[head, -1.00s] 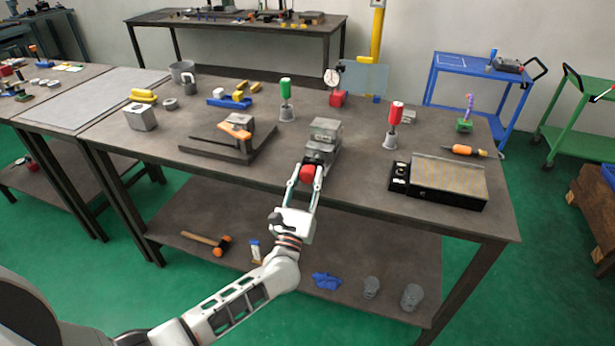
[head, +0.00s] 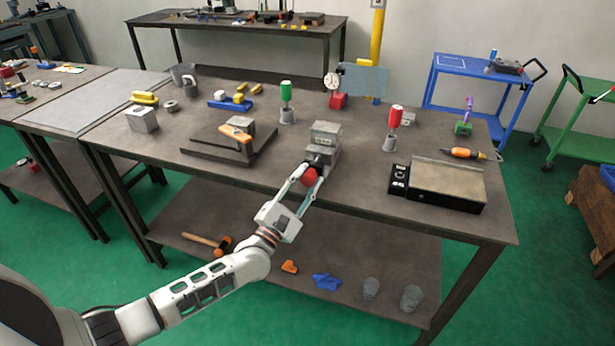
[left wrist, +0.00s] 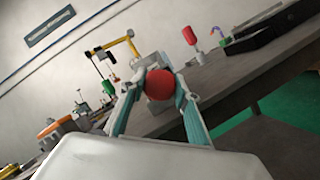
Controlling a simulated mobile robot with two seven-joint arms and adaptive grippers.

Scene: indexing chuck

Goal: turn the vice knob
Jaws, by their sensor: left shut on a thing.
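The vice (head: 324,139) is a grey metal block at the front edge of the workbench, near the middle of the head view. Its red round knob (head: 309,177) faces the front. My left gripper (head: 304,176) is shut on the knob, one finger on each side. In the left wrist view the red knob (left wrist: 159,84) sits between the two fingertips, and the picture is strongly tilted. The vice body is mostly hidden behind the knob there. My right gripper does not show.
Left of the vice, a dark plate (head: 212,148) carries an orange-handled part. A green-handled tool (head: 286,93) stands behind. The bench's front edge runs just under the gripper.

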